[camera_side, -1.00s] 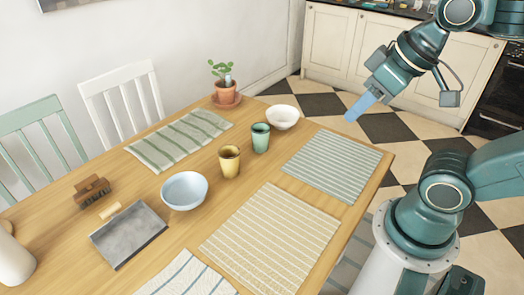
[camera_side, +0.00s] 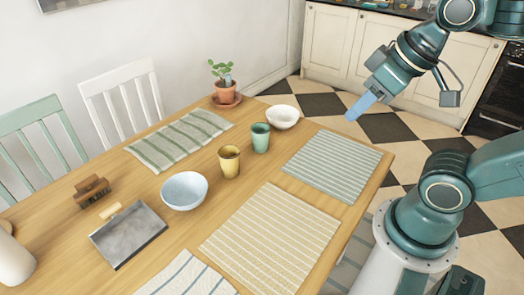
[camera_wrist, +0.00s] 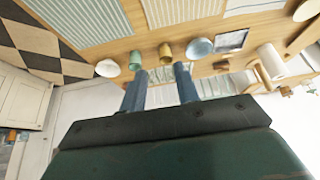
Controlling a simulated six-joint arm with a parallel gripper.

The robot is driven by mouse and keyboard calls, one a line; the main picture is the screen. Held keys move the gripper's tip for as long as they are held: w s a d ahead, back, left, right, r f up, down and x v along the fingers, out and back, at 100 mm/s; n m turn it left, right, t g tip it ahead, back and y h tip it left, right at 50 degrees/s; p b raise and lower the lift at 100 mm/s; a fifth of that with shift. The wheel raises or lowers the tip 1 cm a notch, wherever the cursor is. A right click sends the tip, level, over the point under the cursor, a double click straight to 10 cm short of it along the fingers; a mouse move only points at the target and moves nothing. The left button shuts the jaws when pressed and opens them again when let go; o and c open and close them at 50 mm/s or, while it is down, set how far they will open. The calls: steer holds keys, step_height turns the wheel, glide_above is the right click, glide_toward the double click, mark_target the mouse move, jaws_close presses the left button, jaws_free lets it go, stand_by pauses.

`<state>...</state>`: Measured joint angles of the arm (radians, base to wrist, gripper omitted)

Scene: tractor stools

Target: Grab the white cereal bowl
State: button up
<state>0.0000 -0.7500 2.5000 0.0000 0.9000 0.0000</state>
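The white cereal bowl (camera_side: 283,117) stands upright on the far right part of the wooden table, close to the plant pot and the green cup. It also shows in the wrist view (camera_wrist: 108,68), at the upper left beyond the fingers. My gripper (camera_side: 356,107) hangs in the air to the right of the bowl and clear of it, past the table edge. In the wrist view its two blue fingers (camera_wrist: 160,84) are spread apart with nothing between them.
A green cup (camera_side: 260,138), a yellow cup (camera_side: 229,161) and a pale blue bowl (camera_side: 184,191) stand left of the white bowl. A potted plant (camera_side: 226,92) is behind it. Striped placemats (camera_side: 333,164) lie flat. A metal dustpan (camera_side: 128,236) lies at the left.

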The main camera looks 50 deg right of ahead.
steer(key=shift+w, duration=0.1)
steer(key=w+d+f+n+g+h, duration=0.1)
steer(key=w+d+n, duration=0.3)
steer(key=w, duration=0.6)
steer(key=w+d+f+n+g, duration=0.1)
steer(key=w+d+n, duration=0.2)
steer(key=w+d, duration=0.5)
steer(key=w+d+f+n, duration=0.3)
steer(key=w+d+f, duration=0.2)
steer(key=d+f, duration=0.4)
steer(key=w+d+f+n, duration=0.3)
steer(key=w+d+f, duration=0.3)
steer(key=d+f, duration=0.2)
steer(key=shift+w+d+f+n+g, duration=0.3)
steer(key=shift+d+f+g, duration=0.1)
steer(key=shift+f, duration=0.25)
steer(key=shift+a, duration=0.1)
steer(key=x, duration=0.8)
steer(key=shift+f, duration=0.3)
